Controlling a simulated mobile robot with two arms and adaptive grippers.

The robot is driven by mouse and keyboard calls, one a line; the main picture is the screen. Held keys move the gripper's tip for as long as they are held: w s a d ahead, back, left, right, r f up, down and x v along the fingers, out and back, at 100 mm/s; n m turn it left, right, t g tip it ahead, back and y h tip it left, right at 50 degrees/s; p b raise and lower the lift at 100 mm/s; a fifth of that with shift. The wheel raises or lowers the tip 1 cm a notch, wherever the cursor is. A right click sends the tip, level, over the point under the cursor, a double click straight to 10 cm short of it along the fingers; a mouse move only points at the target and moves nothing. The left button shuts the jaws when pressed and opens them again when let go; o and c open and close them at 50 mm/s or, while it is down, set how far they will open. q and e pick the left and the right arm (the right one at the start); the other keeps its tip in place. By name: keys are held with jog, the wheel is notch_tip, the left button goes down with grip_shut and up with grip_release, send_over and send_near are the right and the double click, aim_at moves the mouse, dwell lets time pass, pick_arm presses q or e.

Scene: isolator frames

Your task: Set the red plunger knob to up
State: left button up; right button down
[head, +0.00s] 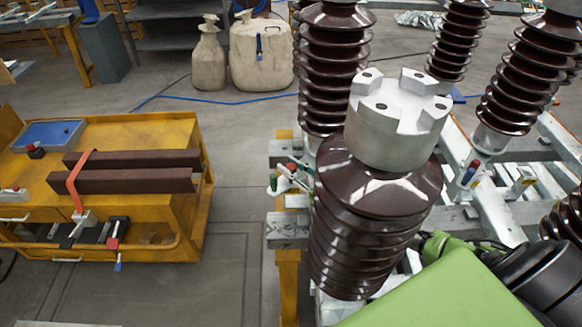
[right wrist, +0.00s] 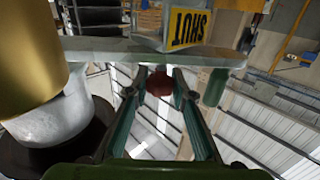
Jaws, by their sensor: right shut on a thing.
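The red plunger knob (right wrist: 158,85) shows in the middle of the right wrist view, below a grey beam in the picture. My right gripper (right wrist: 160,78) has its two dark green fingers closed on the knob's sides. A yellow plate reading SHUT (right wrist: 188,30), upside down in this view, is just beyond the knob. I cannot tell the knob's height setting. My left gripper is not in view.
A yellow cart (head: 165,135) with dark bars and small red-handled devices stands at left. More brown insulators (head: 335,70) stand close around on the metal frame. Bare floor lies between cart and frame.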

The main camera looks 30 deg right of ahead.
notch_tip(320, 180, up, 2)
jog(key=shift+r+p, duration=0.1)
jog(key=shift+p, duration=0.45)
jog(key=c, duration=1.7)
grip_release()
jog(key=shift+s, duration=0.2)
jog(key=v, duration=0.7)
jog(key=shift+d, duration=0.1)
